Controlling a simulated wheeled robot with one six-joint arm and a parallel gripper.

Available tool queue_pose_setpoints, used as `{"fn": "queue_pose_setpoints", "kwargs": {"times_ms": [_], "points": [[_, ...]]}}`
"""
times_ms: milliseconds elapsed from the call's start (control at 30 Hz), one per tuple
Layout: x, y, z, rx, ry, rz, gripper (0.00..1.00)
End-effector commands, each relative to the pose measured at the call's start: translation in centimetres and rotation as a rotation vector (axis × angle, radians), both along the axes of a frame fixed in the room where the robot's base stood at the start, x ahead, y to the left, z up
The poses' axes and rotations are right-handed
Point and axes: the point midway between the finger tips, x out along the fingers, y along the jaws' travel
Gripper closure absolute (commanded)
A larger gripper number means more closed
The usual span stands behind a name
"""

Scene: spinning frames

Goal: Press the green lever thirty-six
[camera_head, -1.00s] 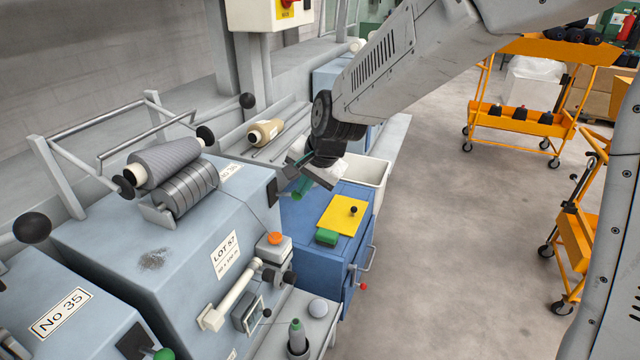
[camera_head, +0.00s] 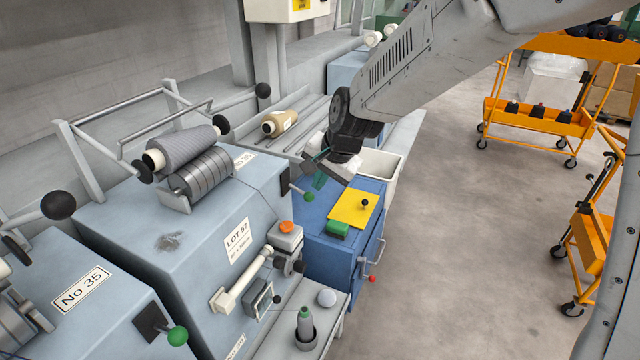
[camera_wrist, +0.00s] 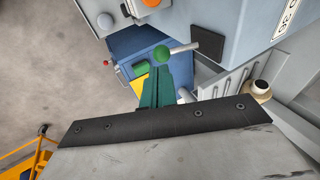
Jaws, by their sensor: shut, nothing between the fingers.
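The green lever (camera_head: 309,197) has a ball knob on a short rod. It sticks out from a dark plate on the side of the grey-blue machine with the No 36 label (camera_head: 243,160). In the wrist view the green knob (camera_wrist: 161,54) and the label (camera_wrist: 287,18) also show. My gripper (camera_head: 319,180) is shut and empty, its green fingers close to the knob, up and right of it in the head view. In the wrist view my gripper's fingertips (camera_wrist: 155,70) appear right beside the knob; I cannot tell whether they touch.
Another green-knobbed lever (camera_head: 177,335) is on the No 35 machine (camera_head: 80,288) at lower left. A blue cabinet (camera_head: 320,262) with a yellow sheet (camera_head: 352,208) and a white bin (camera_head: 393,173) stand beside the No 36 machine. Orange trolleys (camera_head: 540,122) stand at right; the floor between is clear.

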Motion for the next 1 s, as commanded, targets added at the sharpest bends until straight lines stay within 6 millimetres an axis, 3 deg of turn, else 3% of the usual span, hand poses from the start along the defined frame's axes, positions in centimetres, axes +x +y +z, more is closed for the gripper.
{"fn": "queue_pose_setpoints", "kwargs": {"times_ms": [367,567,1000], "points": [[0.0,0.1,0.3,0.0,0.0,0.0,1.0],[-0.8,-0.9,1.5,0.002,-0.002,0.003,1.0],[-5.5,-7.2,6.6,0.001,-0.002,0.001,1.0]]}}
